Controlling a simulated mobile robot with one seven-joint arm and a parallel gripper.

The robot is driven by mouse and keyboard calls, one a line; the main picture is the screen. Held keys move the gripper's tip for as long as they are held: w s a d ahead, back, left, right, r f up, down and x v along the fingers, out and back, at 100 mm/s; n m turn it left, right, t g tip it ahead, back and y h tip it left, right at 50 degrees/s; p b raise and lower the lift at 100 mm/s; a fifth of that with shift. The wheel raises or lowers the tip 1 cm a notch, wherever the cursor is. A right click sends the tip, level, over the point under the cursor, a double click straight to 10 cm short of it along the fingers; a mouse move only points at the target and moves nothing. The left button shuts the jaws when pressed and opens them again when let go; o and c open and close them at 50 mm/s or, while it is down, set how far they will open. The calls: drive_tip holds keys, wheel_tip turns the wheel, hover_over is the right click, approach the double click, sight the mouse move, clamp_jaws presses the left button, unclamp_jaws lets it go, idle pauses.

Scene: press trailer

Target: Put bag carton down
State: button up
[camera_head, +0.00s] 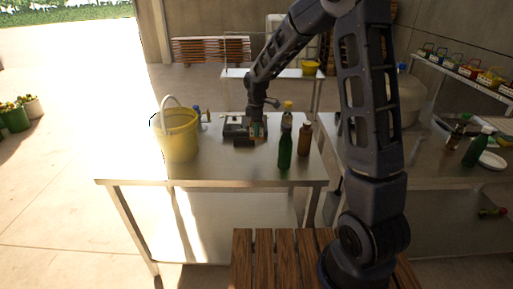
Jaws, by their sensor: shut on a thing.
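My gripper (257,122) reaches down over the far middle of the metal table (225,168). It is shut on a small carton (256,131), which I take to be the bag carton. The carton shows only as a small patch with a greenish and orange tint, partly hidden by the gripper. It is at or just above the table top; I cannot tell whether it touches. A dark, low box-like object (234,128) lies close to the left of the gripper.
A yellow bucket (178,136) stands on the left of the table. The table's front middle is clear. A second metal table (440,172) stands at right.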

drive_tip(key=shift+f, duration=4.75)
drive_tip(key=shift+f, duration=0.15)
drive_tip(key=o, duration=1.1)
drive_tip(key=shift+c, duration=0.2)
